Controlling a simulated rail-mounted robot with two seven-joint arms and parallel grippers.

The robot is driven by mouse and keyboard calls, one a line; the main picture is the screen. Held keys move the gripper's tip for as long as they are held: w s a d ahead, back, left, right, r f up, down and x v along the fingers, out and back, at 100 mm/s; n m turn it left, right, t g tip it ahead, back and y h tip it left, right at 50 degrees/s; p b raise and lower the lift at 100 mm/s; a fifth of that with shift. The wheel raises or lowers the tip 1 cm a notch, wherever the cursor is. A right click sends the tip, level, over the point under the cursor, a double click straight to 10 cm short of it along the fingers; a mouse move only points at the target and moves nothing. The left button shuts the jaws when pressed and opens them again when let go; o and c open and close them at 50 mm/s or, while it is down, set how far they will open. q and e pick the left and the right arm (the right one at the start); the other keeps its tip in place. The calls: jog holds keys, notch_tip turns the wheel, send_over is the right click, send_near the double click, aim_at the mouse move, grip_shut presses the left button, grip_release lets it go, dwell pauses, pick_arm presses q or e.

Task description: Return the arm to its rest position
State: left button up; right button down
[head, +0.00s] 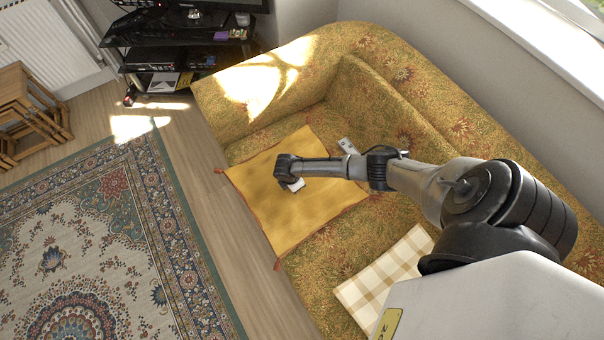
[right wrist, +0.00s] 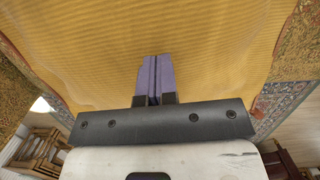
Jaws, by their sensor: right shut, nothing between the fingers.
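My right arm reaches in from the right over the sofa in the head view. Its right gripper (head: 290,183) is above the yellow cloth (head: 262,216) that lies on the sofa seat. In the right wrist view the fingers of the right gripper (right wrist: 155,62) are together, with nothing between them, and the yellow cloth (right wrist: 215,50) fills the background. The exact gap between the fingers and the cloth cannot be told. My left gripper is not in view.
The patterned sofa (head: 410,75) runs along the window wall. A TV stand (head: 185,55), nested wooden tables (head: 30,110) and a rug (head: 100,240) are to the left.

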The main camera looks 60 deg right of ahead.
aim_at(279, 198)
jog(key=w+a, duration=0.1)
jog(key=a, duration=0.1)
jog(key=w+a, duration=0.1)
jog(key=a, duration=0.1)
jog(key=w+a+b, duration=0.1)
jog(key=a, duration=0.2)
jog(key=shift+w, duration=0.25)
